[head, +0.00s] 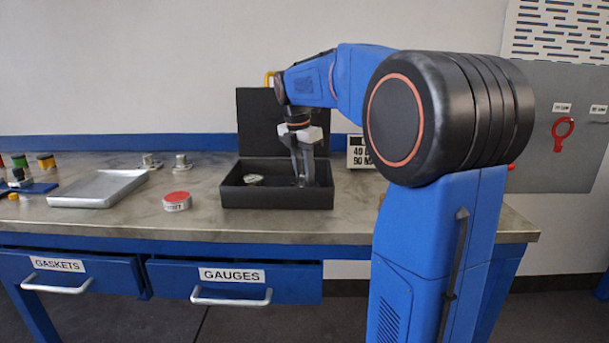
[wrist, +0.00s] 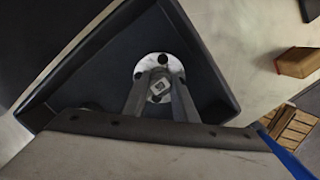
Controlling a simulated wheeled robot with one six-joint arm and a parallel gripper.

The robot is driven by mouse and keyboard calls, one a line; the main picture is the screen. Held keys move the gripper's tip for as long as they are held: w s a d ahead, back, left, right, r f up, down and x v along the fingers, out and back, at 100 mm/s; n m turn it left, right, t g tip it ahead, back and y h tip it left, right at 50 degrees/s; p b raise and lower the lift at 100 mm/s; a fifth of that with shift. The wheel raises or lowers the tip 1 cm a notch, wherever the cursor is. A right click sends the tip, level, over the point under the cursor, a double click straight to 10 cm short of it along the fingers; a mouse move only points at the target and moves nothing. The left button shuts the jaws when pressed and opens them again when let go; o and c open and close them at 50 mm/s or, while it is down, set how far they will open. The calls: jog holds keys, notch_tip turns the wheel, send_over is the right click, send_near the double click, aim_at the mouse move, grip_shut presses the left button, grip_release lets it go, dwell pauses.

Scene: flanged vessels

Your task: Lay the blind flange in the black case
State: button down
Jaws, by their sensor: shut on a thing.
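The black case (head: 260,199) stands open on the bench, its lid raised at the back. My gripper (head: 303,180) reaches down into the right part of the case. In the wrist view my gripper (wrist: 159,88) is shut on the square knob of the blind flange (wrist: 172,63), a pale round plate with dark bolt holes. The flange is inside the case walls, low over or on the floor; I cannot tell if it touches. In the head view the fingers and case front mostly hide it.
A round gauge (head: 253,179) lies in the left part of the case. Left of the case are a red-topped tin (head: 177,201) and a metal tray (head: 98,189). My arm covers the bench's right side.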

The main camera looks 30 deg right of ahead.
jog(key=c, duration=1.4)
grip_release()
jog(key=shift+c, duration=0.2)
notch_tip(320, 180, up, 12)
jog(key=a, duration=0.1)
jog(key=shift+s+a, duration=0.2)
jog(key=shift+a, duration=0.15)
